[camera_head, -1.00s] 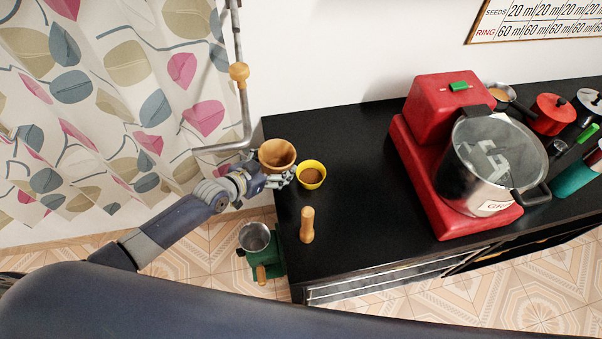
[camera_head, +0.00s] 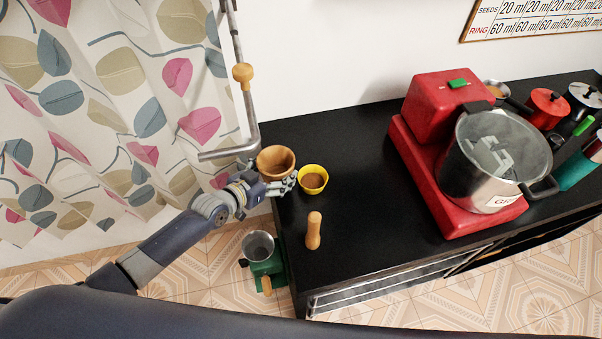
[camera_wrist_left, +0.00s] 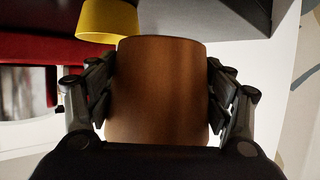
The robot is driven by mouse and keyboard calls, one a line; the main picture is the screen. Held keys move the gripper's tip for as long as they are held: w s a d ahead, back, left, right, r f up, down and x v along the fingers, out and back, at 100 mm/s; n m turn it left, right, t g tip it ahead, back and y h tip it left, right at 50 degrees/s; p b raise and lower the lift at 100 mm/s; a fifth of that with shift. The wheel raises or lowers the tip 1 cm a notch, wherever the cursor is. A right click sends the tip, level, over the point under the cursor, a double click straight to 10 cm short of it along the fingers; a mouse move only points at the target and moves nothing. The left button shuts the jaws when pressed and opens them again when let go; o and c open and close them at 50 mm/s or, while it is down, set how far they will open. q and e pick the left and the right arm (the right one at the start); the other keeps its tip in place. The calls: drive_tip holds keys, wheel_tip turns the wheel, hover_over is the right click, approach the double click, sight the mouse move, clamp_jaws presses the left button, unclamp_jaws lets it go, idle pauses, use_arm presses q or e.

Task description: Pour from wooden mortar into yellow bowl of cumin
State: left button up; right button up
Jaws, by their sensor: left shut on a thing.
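The wooden mortar (camera_head: 275,165) is held by my left gripper (camera_head: 280,185) at the left end of the black counter. It is close to upright, with its open top facing up. In the left wrist view the mortar (camera_wrist_left: 157,90) fills the space between the two fingers of the gripper (camera_wrist_left: 160,92). The yellow bowl (camera_head: 325,187) with brown cumin (camera_head: 315,180) in it stands on the counter just right of the mortar. It also shows at the top of the left wrist view (camera_wrist_left: 107,20). The mortar's contents cannot be made out. My right gripper is not in view.
A red machine (camera_head: 420,185) with a steel pot (camera_head: 490,165) stands right. A green grinder (camera_head: 270,268) is beside the counter's left edge. A metal pipe (camera_head: 249,115) rises behind the mortar.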

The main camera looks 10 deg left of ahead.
sight(285, 156)
use_arm(q)
drive_tip(key=shift+r, duration=0.1)
wheel_tip(285, 156, up, 3)
drive_tip(key=p, duration=0.3)
drive_tip(key=shift+r, duration=0.1)
drive_tip(key=shift+r+p, duration=0.35)
drive_tip(key=shift+r, duration=0.15)
